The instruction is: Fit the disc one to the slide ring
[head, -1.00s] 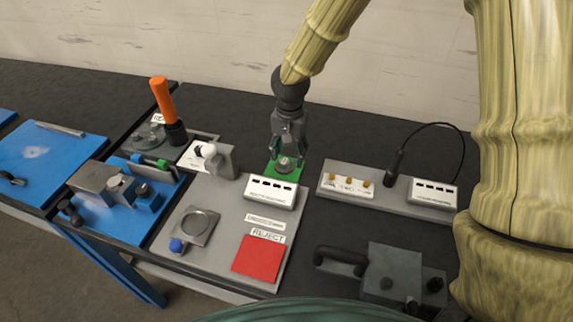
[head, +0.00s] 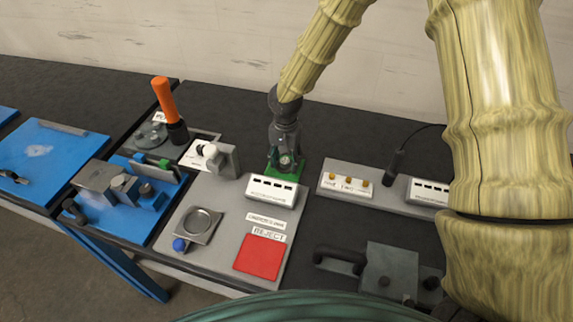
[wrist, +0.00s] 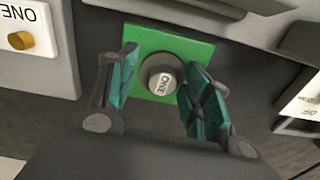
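My gripper (head: 285,163) is low over the pad. In the wrist view its teal fingers (wrist: 158,88) stand apart on either side of the disc, with a gap to it on the left. A round metal ring (head: 200,222), which looks like the slide ring, sits on a grey square plate with a blue knob.
A white labelled block (head: 271,191) stands just in front of the pad. A red reject square (head: 260,256) lies nearer. A strip with brass knobs (head: 347,183) is at right.

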